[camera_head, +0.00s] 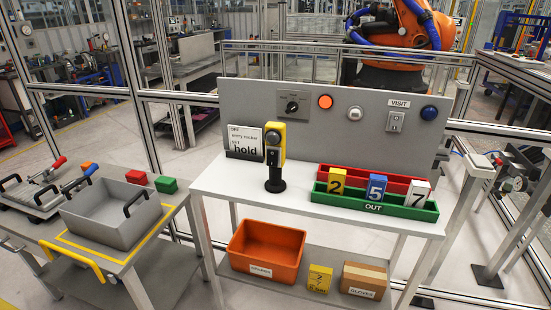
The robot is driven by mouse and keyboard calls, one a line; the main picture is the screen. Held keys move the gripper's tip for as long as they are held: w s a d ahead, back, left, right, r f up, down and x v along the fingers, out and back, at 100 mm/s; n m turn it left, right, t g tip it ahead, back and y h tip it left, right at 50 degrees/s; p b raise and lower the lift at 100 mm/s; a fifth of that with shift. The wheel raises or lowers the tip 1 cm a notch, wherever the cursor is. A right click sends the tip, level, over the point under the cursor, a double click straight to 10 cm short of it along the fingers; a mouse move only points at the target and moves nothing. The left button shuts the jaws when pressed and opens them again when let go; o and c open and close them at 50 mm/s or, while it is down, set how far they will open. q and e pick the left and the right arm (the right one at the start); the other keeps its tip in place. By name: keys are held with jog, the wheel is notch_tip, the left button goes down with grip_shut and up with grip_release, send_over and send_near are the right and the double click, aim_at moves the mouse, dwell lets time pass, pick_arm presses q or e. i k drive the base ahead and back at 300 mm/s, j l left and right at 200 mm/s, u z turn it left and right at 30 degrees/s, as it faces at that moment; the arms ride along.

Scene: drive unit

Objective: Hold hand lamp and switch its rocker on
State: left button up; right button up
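The hand lamp (281,138) appears to be the yellow and black upright object on the white table, left of centre. Its yellow body is at the top, with a dark round part facing left and front. Its black lower part stands on a round black base (275,186). Its rocker is too small to make out, and I cannot tell whether it is on. Neither of my grippers is in view, and nothing touches the lamp.
A green tray (330,198) with numbered blocks stands right. A grey panel (240,100) with buttons and switches rises behind. A grey bin (110,228) stands on the left cart.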

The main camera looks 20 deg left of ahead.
aim_at(272, 155)
jog(key=j+z, duration=0.2)
jog(key=j, duration=0.55)
jog(key=j+z, duration=0.15)
jog(key=j, duration=0.55)
jog(key=k+j+z, duration=0.2)
jog(key=j, duration=0.5)
jog(key=i+j, duration=0.05)
